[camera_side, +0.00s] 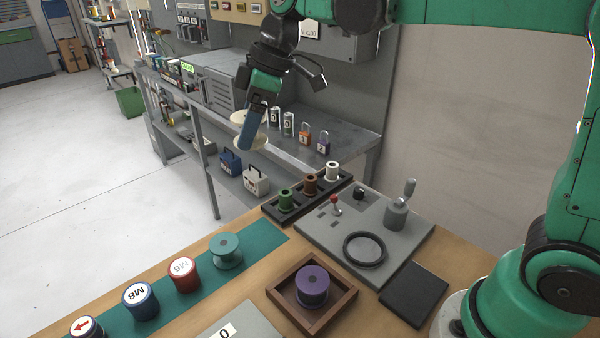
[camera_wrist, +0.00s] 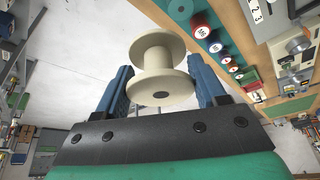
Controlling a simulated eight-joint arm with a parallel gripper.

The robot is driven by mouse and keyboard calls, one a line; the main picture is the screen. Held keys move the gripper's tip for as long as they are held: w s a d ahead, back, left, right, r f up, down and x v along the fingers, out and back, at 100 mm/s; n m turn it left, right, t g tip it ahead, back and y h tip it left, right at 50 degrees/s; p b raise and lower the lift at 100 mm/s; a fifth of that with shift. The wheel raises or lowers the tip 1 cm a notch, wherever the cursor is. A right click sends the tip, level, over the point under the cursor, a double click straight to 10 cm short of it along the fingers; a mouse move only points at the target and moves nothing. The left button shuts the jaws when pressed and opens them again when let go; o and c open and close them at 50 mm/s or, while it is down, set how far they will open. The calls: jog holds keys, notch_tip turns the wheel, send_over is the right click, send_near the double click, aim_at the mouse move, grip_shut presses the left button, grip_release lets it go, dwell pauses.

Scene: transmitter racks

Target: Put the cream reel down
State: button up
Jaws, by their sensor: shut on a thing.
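The cream reel (camera_wrist: 158,62) is between the two blue fingers of my gripper (camera_wrist: 160,85) in the wrist view. My gripper is shut on it. In the side view my gripper (camera_side: 250,130) hangs in the air beyond the work table, and the cream reel (camera_side: 240,117) shows partly behind the blue finger. The reel's near flange end shows a dark centre hole in the wrist view. Nothing is seen touching the reel other than the fingers.
A teal reel (camera_side: 226,250) and several labelled canisters (camera_side: 183,273) stand on a green strip. A wooden tray (camera_side: 325,318) holds a purple reel (camera_side: 312,285). A black rack (camera_side: 273,212) holds green, brown and white spools. Padlocks and cans stand on the bench (camera_side: 345,137) behind.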

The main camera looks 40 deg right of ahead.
aim_at(255, 237)
notch_tip(255, 237, down, 20)
jog(key=shift+r, duration=0.15)
dwell(0.6)
jog(key=o, duration=1.3)
jog(key=shift+c, duration=0.2)
